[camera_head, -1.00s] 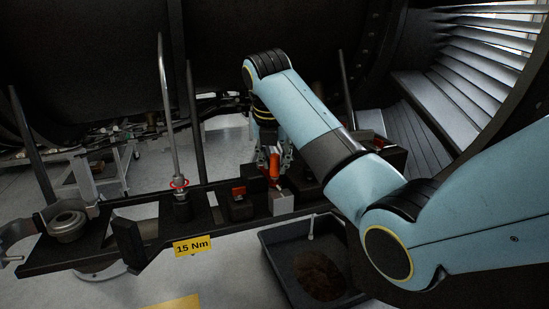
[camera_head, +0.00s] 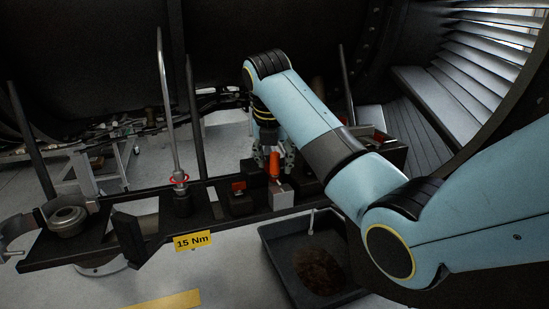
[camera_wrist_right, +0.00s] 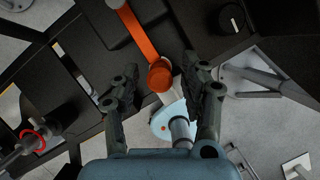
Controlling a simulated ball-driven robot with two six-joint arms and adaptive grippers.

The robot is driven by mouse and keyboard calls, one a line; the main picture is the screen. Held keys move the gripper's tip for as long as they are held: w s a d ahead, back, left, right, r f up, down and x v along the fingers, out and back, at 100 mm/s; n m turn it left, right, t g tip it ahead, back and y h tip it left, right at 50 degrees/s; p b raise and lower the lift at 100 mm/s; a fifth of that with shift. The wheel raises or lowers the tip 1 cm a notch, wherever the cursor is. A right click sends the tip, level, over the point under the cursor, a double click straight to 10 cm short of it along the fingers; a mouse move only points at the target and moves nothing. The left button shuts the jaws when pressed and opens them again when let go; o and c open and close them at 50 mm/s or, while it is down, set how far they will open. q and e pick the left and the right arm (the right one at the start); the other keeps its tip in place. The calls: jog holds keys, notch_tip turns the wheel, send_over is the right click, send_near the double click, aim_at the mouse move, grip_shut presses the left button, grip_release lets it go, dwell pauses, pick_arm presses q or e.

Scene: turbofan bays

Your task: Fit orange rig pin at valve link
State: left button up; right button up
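An orange pin (camera_head: 275,163) stands roughly upright just behind a light grey block (camera_head: 282,197) on the dark rail. In the right wrist view the orange pin (camera_wrist_right: 143,38) runs from the top edge to a round orange end (camera_wrist_right: 160,76) between the fingers. My right gripper (camera_head: 273,160) is over the pin from above. The wrist view shows my right gripper (camera_wrist_right: 157,82) open, its fingers apart on either side of the pin's end, with gaps visible. The pin's foot is partly hidden, and I cannot tell which part is the valve link.
The dark rail (camera_head: 100,257) carries a small red-topped block (camera_head: 239,190), a tall rod with a red ring (camera_head: 179,178), a grey ring fitting (camera_head: 68,220) and a yellow "15 Nm" tag (camera_head: 193,241). A black tray (camera_head: 282,270) lies below. Dark posts rise behind the rail.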

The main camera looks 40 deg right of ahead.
jog(key=shift+r, duration=0.3)
jog(key=v, duration=0.7)
jog(key=shift+s+a, duration=0.1)
